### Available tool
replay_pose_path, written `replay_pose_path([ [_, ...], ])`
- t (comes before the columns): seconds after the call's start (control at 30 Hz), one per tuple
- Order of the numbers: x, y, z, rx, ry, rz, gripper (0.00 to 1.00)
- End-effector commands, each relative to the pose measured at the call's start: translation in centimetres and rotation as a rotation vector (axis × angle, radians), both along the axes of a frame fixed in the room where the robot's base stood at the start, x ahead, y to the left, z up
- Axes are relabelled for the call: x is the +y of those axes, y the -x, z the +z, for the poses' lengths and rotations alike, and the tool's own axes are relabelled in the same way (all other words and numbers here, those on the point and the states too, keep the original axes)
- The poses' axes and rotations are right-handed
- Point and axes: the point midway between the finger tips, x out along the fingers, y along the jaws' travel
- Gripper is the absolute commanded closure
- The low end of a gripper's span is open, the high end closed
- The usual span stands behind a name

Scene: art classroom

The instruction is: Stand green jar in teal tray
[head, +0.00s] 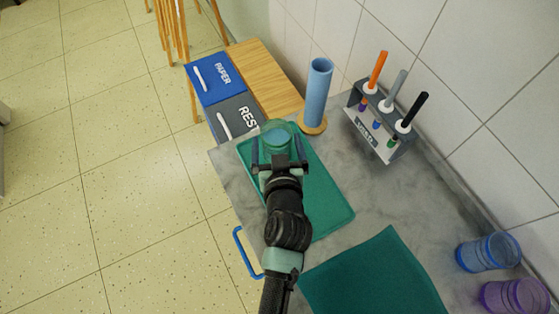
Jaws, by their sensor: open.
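The green jar (277,131) is see-through and stands at the far left end of the teal tray (325,194), in the head view. It looks upright and inside the rim, but its base is hidden by my gripper. My gripper (278,150) is open, with a finger on either side of the jar. Whether the fingers touch the jar cannot be told. My arm covers part of the tray's near left side.
A teal mat (376,277) lies in front of the tray. A blue jar (488,252) and a purple jar (515,296) stand at right. A blue roll on a wooden stand (318,92) and a marker rack (383,125) stand behind. Bins (214,77) adjoin the counter.

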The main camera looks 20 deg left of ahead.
Motion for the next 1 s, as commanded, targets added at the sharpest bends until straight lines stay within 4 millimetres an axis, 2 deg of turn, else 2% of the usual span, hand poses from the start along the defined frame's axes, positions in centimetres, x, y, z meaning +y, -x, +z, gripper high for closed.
replay_pose_path([
  [0.2, -1.5, 3.8, 1.5, 0.001, 0.000, 0.000, 0.00],
  [0.4, -2.6, 6.2, 2.6, 0.001, 0.000, 0.000, 0.00],
  [0.63, -2.9, 7.0, 3.1, 0.001, 0.001, 0.001, 0.00],
  [0.77, -3.0, 6.4, 4.1, -0.020, 0.001, -0.004, 0.00],
  [0.87, -3.4, 4.2, 7.4, -0.089, 0.001, -0.023, 0.00],
  [0.97, -4.1, 1.2, 13.3, -0.209, -0.005, -0.058, 0.00],
  [1.0, -4.4, 0.0, 16.3, -0.267, -0.009, -0.076, 0.00],
])
